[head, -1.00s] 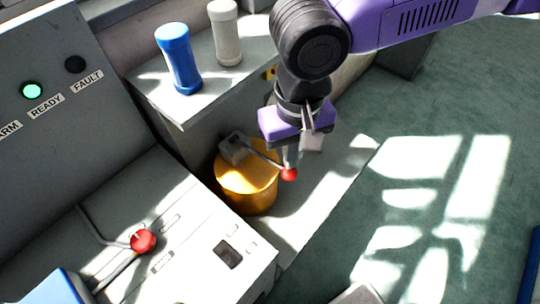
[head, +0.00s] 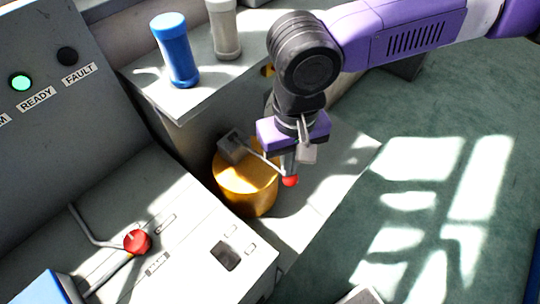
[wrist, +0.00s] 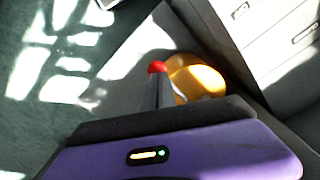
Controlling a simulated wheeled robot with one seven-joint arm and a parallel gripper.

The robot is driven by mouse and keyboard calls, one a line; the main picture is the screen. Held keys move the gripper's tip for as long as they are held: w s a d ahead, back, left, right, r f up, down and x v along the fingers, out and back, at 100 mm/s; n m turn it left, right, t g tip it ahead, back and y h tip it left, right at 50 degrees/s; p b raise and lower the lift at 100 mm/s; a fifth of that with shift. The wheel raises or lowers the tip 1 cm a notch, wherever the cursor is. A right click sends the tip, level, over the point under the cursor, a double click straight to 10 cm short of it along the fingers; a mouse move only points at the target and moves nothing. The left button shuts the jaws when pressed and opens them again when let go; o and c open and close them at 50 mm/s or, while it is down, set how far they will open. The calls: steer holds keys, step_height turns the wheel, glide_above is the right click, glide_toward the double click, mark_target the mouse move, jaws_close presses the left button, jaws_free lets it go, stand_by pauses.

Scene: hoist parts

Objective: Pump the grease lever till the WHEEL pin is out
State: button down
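The WHEEL pin cannot be made out.
A console at left carries a lit green READY lamp (head: 20,81), a dark FAULT lamp (head: 67,56) and another red-knobbed lever (head: 137,241). A blue cylinder (head: 175,52) and a pale one (head: 224,30) stand on a grey cabinet. The green floor at right is open.

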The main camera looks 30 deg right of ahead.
steer(key=shift+w+f+b, duration=0.2)
steer(key=shift+f+b, duration=0.7)
steer(key=shift+f, duration=1.05)
steer(key=shift+r, duration=0.1)
steer(key=r+p, duration=0.8)
steer(key=shift+s, duration=0.4)
steer(key=shift+f, duration=0.15)
steer(key=shift+w+a+f+b, duration=0.1)
steer(key=shift+w+f+b, duration=0.1)
steer(key=shift+f+b, duration=1.4)
steer(key=shift+w+f+b, duration=0.2)
steer(key=shift+f+b, duration=0.5)
steer(key=shift+f, duration=1.75)
steer(key=r+p, duration=0.8)
steer(key=shift+s+r, duration=0.2)
steer(key=shift+s, duration=0.2)
